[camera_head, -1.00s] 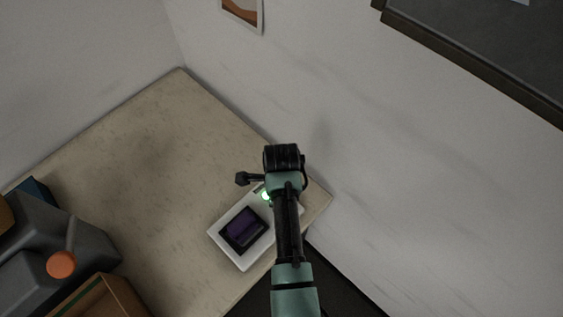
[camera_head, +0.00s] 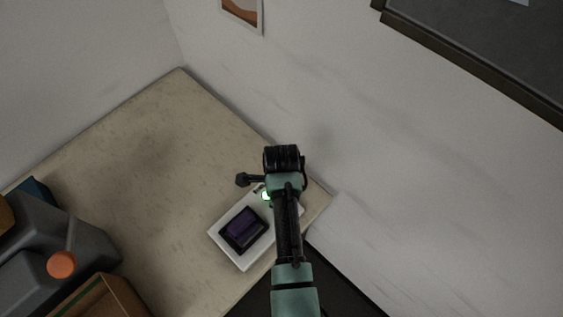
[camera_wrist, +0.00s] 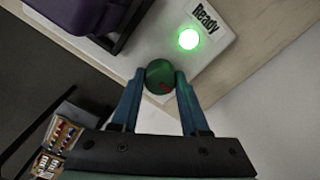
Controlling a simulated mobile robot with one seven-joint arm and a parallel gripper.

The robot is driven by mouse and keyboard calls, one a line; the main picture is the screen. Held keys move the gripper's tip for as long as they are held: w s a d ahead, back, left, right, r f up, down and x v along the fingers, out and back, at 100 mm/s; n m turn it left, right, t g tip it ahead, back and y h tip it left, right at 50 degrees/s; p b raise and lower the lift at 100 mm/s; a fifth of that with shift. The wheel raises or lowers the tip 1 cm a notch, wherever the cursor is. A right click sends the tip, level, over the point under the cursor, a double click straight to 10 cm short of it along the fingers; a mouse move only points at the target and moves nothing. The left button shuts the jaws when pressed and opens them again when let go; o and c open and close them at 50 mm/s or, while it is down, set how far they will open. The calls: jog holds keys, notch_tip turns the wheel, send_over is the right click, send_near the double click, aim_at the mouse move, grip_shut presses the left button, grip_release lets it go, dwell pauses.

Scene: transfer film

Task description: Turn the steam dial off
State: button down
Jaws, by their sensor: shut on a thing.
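The steam dial is a round green knob (camera_wrist: 160,76) with a small red mark, in the wrist view. It sits at the edge of a white device (camera_wrist: 222,22). My gripper (camera_wrist: 158,84) has its two blue fingers shut on the knob, one on each side. In the head view the white device (camera_head: 243,263) lies on the table near its right corner, and my arm hides the knob and the fingertips. A green light beside the word "Ready" glows on the device (camera_wrist: 188,39).
A dark tray with a purple thing (camera_head: 242,230) sits on the device. The beige table (camera_head: 160,150) is clear behind it, up to the white walls. A grey canister with an orange cap (camera_head: 61,264) and an open cardboard box (camera_head: 105,297) stand at the lower left.

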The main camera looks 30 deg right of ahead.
jog(key=shift+n, duration=0.4)
jog(key=n+p, duration=0.1)
jog(key=n, duration=0.2)
jog(key=shift+r+n+p, duration=0.1)
jog(key=shift+n+p, duration=0.2)
jog(key=shift+n, duration=0.1)
jog(key=n+p, duration=0.1)
jog(key=n, duration=0.3)
jog(key=shift+n, duration=0.3)
jog(key=n, duration=0.4)
jog(key=shift+w+p, duration=0.1)
jog(key=shift+p, duration=0.3)
jog(key=n, duration=0.4)
jog(key=shift+n, duration=0.5)
jog(key=shift+c, duration=2.1)
grip_release()
